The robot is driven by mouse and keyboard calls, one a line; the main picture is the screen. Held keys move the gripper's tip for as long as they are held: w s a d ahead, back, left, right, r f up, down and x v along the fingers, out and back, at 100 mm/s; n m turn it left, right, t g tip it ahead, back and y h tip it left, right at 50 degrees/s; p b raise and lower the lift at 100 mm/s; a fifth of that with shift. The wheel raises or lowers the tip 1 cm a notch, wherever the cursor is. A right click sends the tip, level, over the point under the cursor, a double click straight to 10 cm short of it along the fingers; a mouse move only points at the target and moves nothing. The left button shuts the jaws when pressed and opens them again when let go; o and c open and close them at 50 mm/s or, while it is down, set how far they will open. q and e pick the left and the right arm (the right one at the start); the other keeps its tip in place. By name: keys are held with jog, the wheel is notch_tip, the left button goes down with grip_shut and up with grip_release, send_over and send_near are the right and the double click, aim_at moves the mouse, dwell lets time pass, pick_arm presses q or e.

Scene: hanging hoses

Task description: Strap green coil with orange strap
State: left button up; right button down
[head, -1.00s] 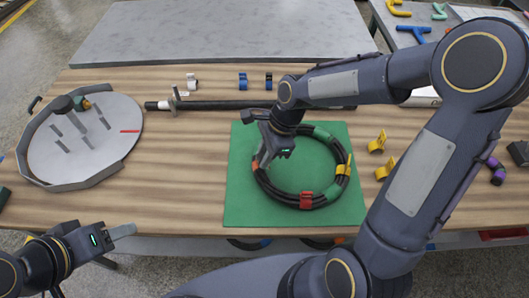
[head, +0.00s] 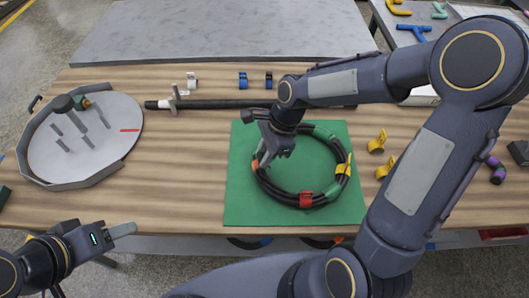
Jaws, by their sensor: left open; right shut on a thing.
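A coil of black hose with green bands (head: 333,190) lies on a green mat (head: 240,208). A red strap (head: 306,199) sits around its near side and a yellow strap (head: 343,169) around its right side. An orange strap (head: 256,164) is at the coil's left side, at my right gripper's fingertips. My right gripper (head: 266,160) points down there and is shut on the orange strap; its fingers and wrist hide part of the strap and coil. My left gripper (head: 124,230) is open and empty at the table's front left edge, away from the coil.
A round grey tray with pegs (head: 85,150) stands at the left. A black rod (head: 225,104) lies behind the mat. A white clip (head: 192,82) and blue clips (head: 243,82) stand at the back, yellow clips (head: 377,143) right of the mat. Bare wood lies between tray and mat.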

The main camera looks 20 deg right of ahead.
jog(key=shift+f, duration=0.25)
jog(key=shift+f+b, duration=0.8)
jog(key=shift+f, duration=0.05)
jog(key=shift+f+b, duration=0.45)
jog(key=shift+f, duration=0.2)
dwell(0.4)
jog(key=c, duration=1.2)
grip_release()
jog(key=shift+o, duration=0.2)
jog(key=shift+r, duration=0.1)
jog(key=v, duration=0.7)
jog(key=shift+r, duration=0.35)
